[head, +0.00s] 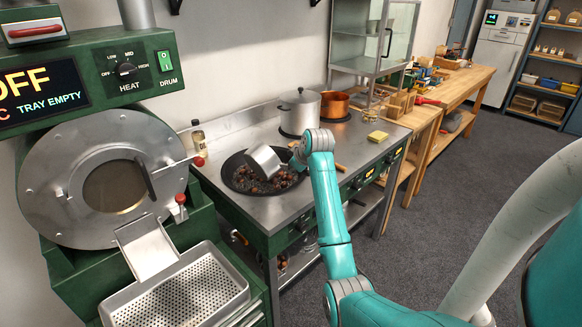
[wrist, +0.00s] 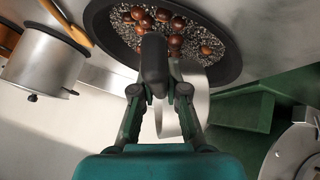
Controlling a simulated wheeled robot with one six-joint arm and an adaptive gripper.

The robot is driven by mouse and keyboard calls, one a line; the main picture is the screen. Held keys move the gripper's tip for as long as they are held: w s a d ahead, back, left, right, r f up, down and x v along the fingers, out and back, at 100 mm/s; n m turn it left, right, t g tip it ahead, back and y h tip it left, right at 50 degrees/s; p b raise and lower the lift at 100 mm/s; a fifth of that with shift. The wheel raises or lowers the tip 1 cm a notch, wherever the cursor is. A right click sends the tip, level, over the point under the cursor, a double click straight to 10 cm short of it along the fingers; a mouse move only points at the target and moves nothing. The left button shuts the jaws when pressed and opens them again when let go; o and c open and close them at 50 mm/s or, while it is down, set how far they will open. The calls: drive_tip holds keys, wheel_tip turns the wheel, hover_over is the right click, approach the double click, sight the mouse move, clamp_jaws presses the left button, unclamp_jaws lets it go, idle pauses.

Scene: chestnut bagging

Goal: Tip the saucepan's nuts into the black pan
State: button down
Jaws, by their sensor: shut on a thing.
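The saucepan (head: 263,162) is a small silvery pan, steeply tilted over the black pan (head: 228,168). My gripper (head: 297,160) is shut on the saucepan, at its right side in the head view; the grip itself is small there. The black pan (wrist: 225,75) sits on the steel counter. Brown nuts (wrist: 174,40) lie in it among small grey-white bits. I cannot see inside the saucepan or tell whether nuts are left in it.
A tall silver pot (head: 299,112) and a copper pot (head: 335,106) stand behind on the steel counter. A small bottle (head: 199,140) stands at the back left and a yellow sponge (head: 377,137) lies right. The green roaster (head: 100,180) stands close on the left.

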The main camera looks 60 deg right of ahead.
drive_tip(key=shift+s+d+f+y, duration=0.1)
drive_tip(key=shift+d+y, duration=0.15)
drive_tip(key=shift+y, duration=0.05)
drive_tip(key=d+m+y, duration=0.1)
drive_tip(key=d+t+y, duration=0.1)
drive_tip(key=y, duration=0.1)
drive_tip(key=shift+s+d+m+y, duration=0.3)
drive_tip(key=shift+m, duration=0.1)
drive_tip(key=shift+s+d+f+m+t+y, duration=0.1)
drive_tip(key=shift+d+f+m+t+y, duration=0.1)
drive_tip(key=shift+d+y, duration=0.2)
drive_tip(key=shift+s+d+f+m+t+y, duration=0.1)
drive_tip(key=shift+d+m+y, duration=0.15)
drive_tip(key=shift+y, duration=0.25)
drive_tip(key=shift+s+d+f+m+t+y, duration=0.1)
drive_tip(key=shift+d+f+m+t+y, duration=0.15)
drive_tip(key=shift+y, duration=0.3)
drive_tip(key=shift+d+f+m+t+y, duration=0.2)
drive_tip(key=shift+d+y, duration=0.15)
drive_tip(key=shift+y, duration=0.2)
drive_tip(key=shift+r, duration=0.1)
